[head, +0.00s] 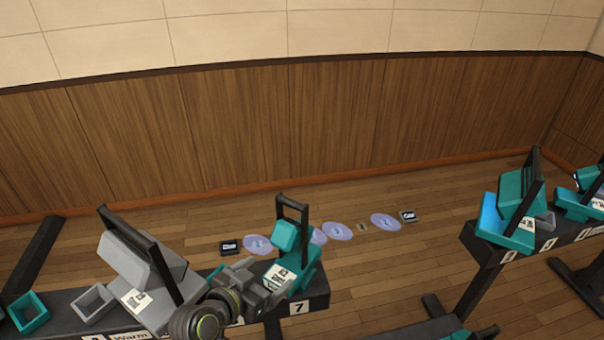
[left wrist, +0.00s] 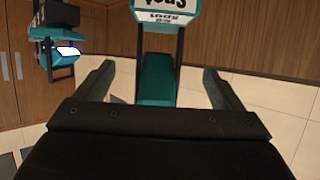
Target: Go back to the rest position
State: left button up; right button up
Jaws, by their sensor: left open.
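My left gripper (head: 262,290) is at the lower middle of the head view, over the right part of the left stand. Its two grey fingers (left wrist: 158,85) are spread in the left wrist view with nothing between them held. A teal lamp (head: 292,250) with a black yoke stands just past the fingers, at the stand's right end by the label 7. A teal lamp (left wrist: 158,72) also shows beyond the fingers in the left wrist view, below a white label. I cannot tell whether the gripper touches it. My right gripper is not in view.
A grey lamp (head: 140,268) with a black yoke stands on the left stand (head: 318,292), with open grey and teal frames further left. Teal lamps (head: 512,205) stand on another stand at right. Pale discs (head: 337,231) and small dark plates (head: 230,247) lie on the wooden floor.

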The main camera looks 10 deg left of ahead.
pick_arm(q)
jog(key=s+a+f+n+g+y, duration=0.4)
jog(key=s+a, duration=0.3)
jog(key=s, duration=0.5)
jog(key=s+a+f+n+g+y, duration=0.1)
jog(key=s+a+f+g+y, duration=0.3)
jog(key=s+a, duration=0.65)
notch_tip(320, 180, down, 24)
jog(key=s+d+g+h, duration=0.2)
jog(key=s+d+f+g, duration=0.1)
jog(key=s+f, duration=1.4)
jog(key=f, duration=0.1)
jog(key=shift+s, duration=0.25)
jog(key=shift+c, duration=0.4)
